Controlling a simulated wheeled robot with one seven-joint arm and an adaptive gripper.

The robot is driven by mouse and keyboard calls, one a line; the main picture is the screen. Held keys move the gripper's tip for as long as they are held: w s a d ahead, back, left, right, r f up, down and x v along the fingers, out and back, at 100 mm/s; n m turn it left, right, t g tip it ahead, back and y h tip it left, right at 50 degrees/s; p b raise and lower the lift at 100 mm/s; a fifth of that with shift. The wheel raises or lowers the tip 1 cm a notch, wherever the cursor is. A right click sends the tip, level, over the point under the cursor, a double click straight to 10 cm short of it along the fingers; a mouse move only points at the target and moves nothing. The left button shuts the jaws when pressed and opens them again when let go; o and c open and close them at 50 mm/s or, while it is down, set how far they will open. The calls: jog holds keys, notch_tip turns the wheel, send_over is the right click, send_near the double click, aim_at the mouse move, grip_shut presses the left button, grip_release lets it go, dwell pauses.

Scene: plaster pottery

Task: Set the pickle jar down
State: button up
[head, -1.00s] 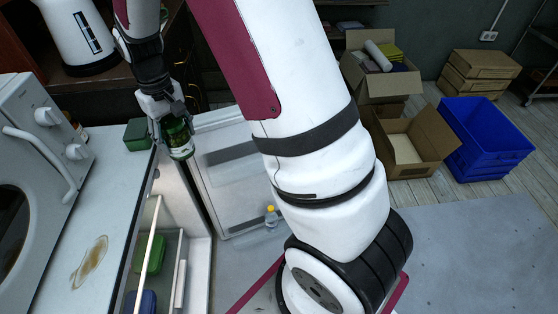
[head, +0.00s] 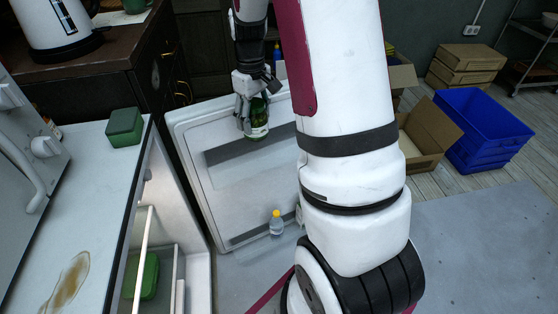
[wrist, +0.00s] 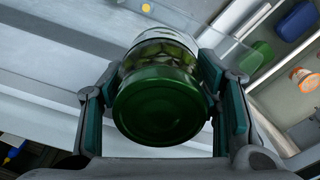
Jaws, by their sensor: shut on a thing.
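Whether the jar touches the door or a shelf there cannot be told. The jar's far end is hidden in the wrist view.
The open fridge below the white counter holds a green container (head: 149,276). A small yellow-capped bottle (head: 276,223) is low at the door. A blue crate (head: 492,128) stands on the floor at right.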

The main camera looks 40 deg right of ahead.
jog(key=shift+s+d+f+b, duration=0.3)
jog(key=shift+d+f, duration=0.2)
jog(key=shift+d, duration=0.25)
notch_tip(320, 180, down, 10)
jog(key=b, duration=0.2)
jog(key=shift+d+b, duration=0.1)
jog(key=shift+b, duration=0.25)
jog(key=shift+f, duration=0.1)
jog(key=o, duration=1.7)
